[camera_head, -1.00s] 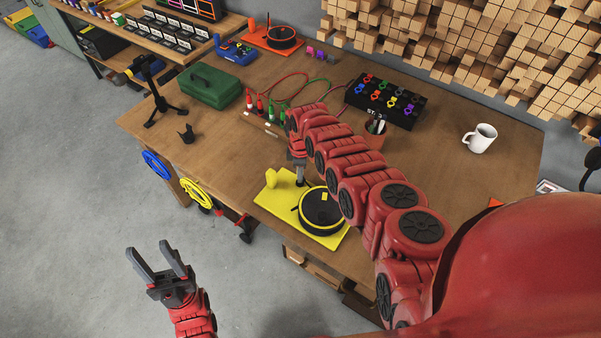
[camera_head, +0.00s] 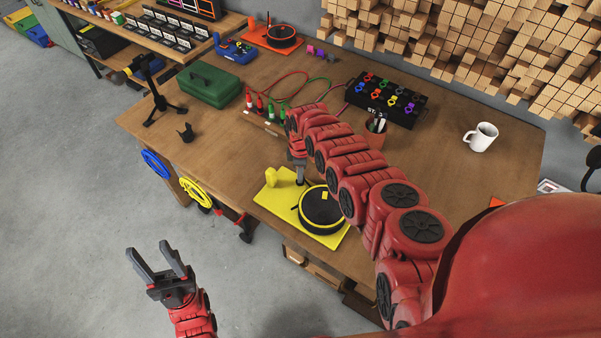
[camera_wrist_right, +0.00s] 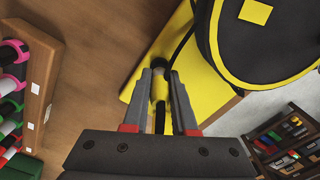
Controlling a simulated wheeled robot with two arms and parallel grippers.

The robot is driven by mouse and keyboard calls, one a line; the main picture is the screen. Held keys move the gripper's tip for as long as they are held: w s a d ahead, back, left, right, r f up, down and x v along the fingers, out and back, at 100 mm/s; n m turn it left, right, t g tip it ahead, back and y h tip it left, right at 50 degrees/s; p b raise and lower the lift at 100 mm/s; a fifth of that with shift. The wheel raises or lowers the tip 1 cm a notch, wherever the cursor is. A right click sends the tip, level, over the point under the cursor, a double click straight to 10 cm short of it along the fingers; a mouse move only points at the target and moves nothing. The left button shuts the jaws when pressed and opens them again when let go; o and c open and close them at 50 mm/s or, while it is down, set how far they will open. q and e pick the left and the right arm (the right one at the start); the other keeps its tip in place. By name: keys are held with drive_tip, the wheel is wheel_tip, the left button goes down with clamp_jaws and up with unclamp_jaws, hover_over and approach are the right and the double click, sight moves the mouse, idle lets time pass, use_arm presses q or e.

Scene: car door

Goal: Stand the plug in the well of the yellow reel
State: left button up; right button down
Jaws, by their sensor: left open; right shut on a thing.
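The yellow reel is a black drum (camera_head: 321,211) with yellow trim on a flat yellow base plate (camera_head: 272,203), near the table's front edge. A short yellow upright piece (camera_head: 271,177) stands at the plate's left corner. My right gripper (camera_head: 300,182) is over the plate between that piece and the drum. In the right wrist view its jaws (camera_wrist_right: 160,78) are shut on the yellow plug (camera_wrist_right: 158,88), and a dark round shape (camera_wrist_right: 160,49) shows just beyond. I cannot tell whether the plug is inside the well. My left gripper (camera_head: 158,262) is open and empty, off the table.
A black cable (camera_wrist_right: 181,45) runs beside the drum. A rack of coloured plugs (camera_head: 264,122), a pen pot (camera_head: 371,137) and a black socket box (camera_head: 385,100) stand behind my right arm. A green case (camera_head: 208,86) is at left; a mug (camera_head: 481,138) at right.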

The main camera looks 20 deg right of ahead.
drive_tip(key=shift+f+b, duration=0.55)
drive_tip(key=shift+f, duration=0.05)
drive_tip(key=c, duration=0.6)
unclamp_jaws()
drive_tip(key=shift+c, duration=0.2)
drive_tip(key=shift+r, duration=0.1)
